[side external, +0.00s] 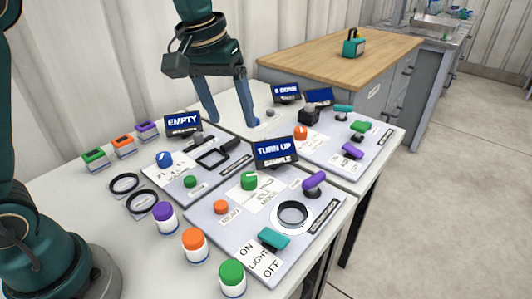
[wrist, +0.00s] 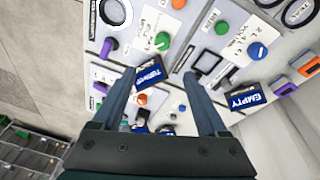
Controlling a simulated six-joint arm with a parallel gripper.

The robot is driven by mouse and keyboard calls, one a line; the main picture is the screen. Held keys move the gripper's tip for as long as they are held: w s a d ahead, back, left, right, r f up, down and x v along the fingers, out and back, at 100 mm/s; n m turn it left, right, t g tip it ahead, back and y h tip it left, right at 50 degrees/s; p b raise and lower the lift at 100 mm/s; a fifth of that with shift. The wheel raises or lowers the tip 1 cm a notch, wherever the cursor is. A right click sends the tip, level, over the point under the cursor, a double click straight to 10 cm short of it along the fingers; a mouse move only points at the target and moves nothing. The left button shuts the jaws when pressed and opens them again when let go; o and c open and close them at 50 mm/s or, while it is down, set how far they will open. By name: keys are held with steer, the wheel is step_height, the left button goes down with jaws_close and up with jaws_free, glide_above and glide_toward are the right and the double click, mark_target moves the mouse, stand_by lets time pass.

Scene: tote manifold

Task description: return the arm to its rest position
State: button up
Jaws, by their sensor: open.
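My gripper (side external: 231,110) is open and empty, with its two blue-grey fingers pointing down above the back of the panel table. In the wrist view my gripper (wrist: 160,88) shows its fingers spread wide apart, with nothing between them but the panels below. My arm comes in from the top in the side view. The rest position itself is not marked in either view.
A small screen reads EMPTY (side external: 184,121), another TURN UP (side external: 275,151). Purple (side external: 165,217), orange (side external: 194,244) and green (side external: 232,277) capped jars stand at the table's front edge. A wooden-topped bench (side external: 340,55) stands behind. Floor at right is clear.

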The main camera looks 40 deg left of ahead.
steer(key=s+r+m+t, duration=0.15)
steer(key=s+r, duration=0.25)
steer(key=s, duration=0.6)
steer(key=s+f+m+t, duration=0.1)
steer(key=s+f+m, duration=0.1)
steer(key=s+f, duration=0.4)
steer(key=shift+s+a+f, duration=0.15)
steer(key=shift+s+f, duration=0.1)
steer(key=shift+s, duration=0.4)
